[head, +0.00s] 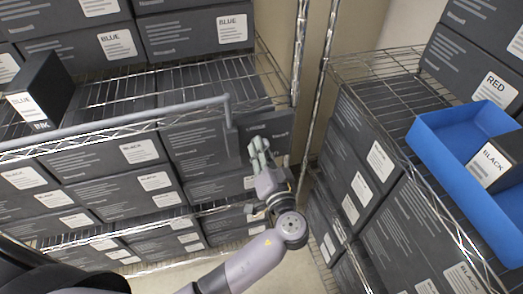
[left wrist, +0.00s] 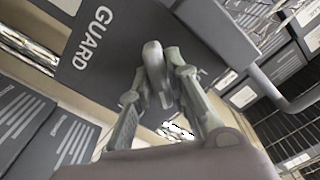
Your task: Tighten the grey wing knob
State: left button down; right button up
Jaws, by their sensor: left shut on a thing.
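The grey wing knob (left wrist: 153,58) stands in front of a dark plate marked GUARD (left wrist: 110,35) in the left wrist view. My left gripper (left wrist: 156,76) is shut on the knob, with one finger on each side of it. In the head view my left gripper (head: 258,150) reaches up to the dark guard plate (head: 278,131) at the end of the left rack. The knob is too small and covered by the fingers to make out there. My right gripper is in neither view.
A grey bent rail (head: 140,116) runs along the left rack's front, close to the guard plate; it also shows in the left wrist view (left wrist: 300,101). Dark boxes fill both racks. A blue tray (head: 424,146) sits on the right rack. A narrow gap separates the racks.

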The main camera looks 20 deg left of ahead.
pick_arm(q)
jog(key=m, duration=0.4)
jog(key=shift+w+r+m, duration=0.1)
jog(key=shift+r+m, duration=0.1)
jog(key=shift+m, duration=0.1)
jog(key=m+p, duration=0.2)
jog(key=m, duration=0.3)
jog(key=shift+m, duration=0.3)
jog(key=c, duration=1.6)
grip_release()
jog(key=shift+w+a+f, duration=0.1)
jog(key=shift+w+f, duration=0.05)
jog(key=shift+f, duration=0.05)
jog(key=shift+f, duration=0.1)
jog(key=v, duration=1.2)
